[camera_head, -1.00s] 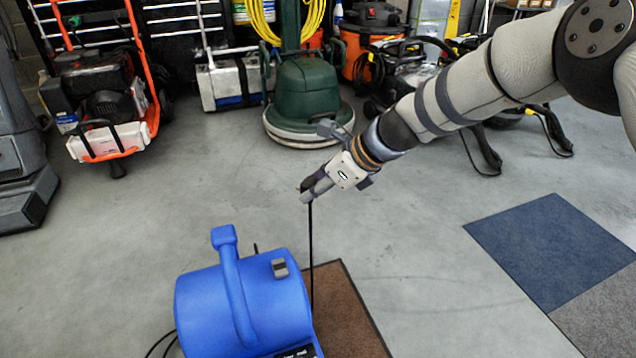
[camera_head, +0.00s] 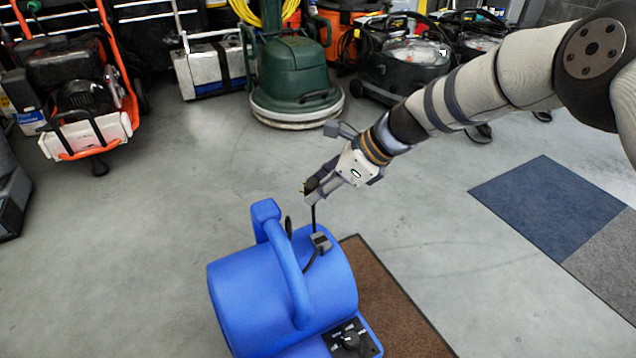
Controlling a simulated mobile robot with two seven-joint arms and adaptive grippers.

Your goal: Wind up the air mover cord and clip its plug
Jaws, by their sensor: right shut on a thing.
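The blue air mover (camera_head: 235,295) stands at the bottom middle, with an upright handle and a black control panel (camera_head: 350,340) low on its right. A grey clip (camera_head: 320,242) sits on its top. My right gripper (camera_head: 309,192) is just above the clip, shut on the black cord (camera_head: 313,217), with a dark piece at its fingertips that may be the plug. The cord hangs from the fingers to the clip, and a dark curve shows below the clip on the housing. Whether the cord is in the clip I cannot tell. My left gripper is not in view.
A brown mat (camera_head: 385,300) lies under and right of the air mover. Blue (camera_head: 550,205) and grey (camera_head: 610,260) mats lie at right. A green floor machine (camera_head: 297,80), an orange-framed machine (camera_head: 85,110) and black vacuums (camera_head: 400,65) stand at the back. The middle floor is clear.

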